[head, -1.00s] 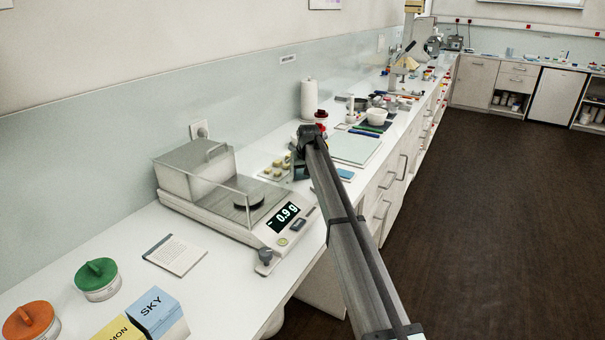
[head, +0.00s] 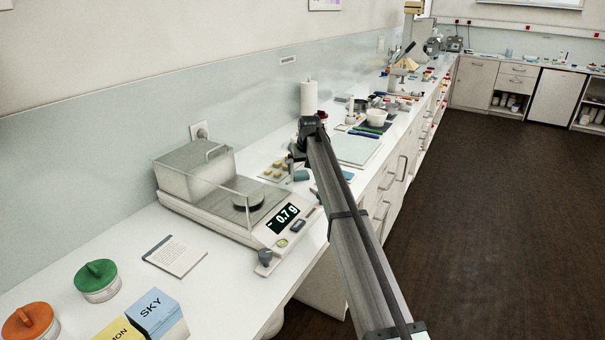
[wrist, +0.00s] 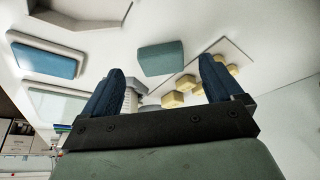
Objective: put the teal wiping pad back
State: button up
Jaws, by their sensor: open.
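The teal wiping pad (wrist: 162,58) lies flat on the white bench in the wrist view, between my fingertips in the picture. In the head view the pad (head: 301,175) sits right of the scale, beside a card with yellow blocks. My gripper (wrist: 162,70) is open and empty, with a dark blue finger to each side of the pad in the picture. In the head view my gripper (head: 297,160) is above and behind the pad, partly hidden by my arm. A shallow pale-rimmed tray (wrist: 75,50) with a blue insert (wrist: 42,61) lies left of the pad in the wrist view.
The yellow blocks (wrist: 185,83) stand close to the pad and my right-hand finger. The scale (head: 250,228) with its clear shield is left of the pad. A pale green board (head: 355,149) lies beyond. Bare bench surrounds the notepad (head: 175,256).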

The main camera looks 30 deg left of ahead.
jog(key=v, duration=0.7)
jog(key=shift+r, duration=0.35)
jog(key=shift+s+d, duration=0.15)
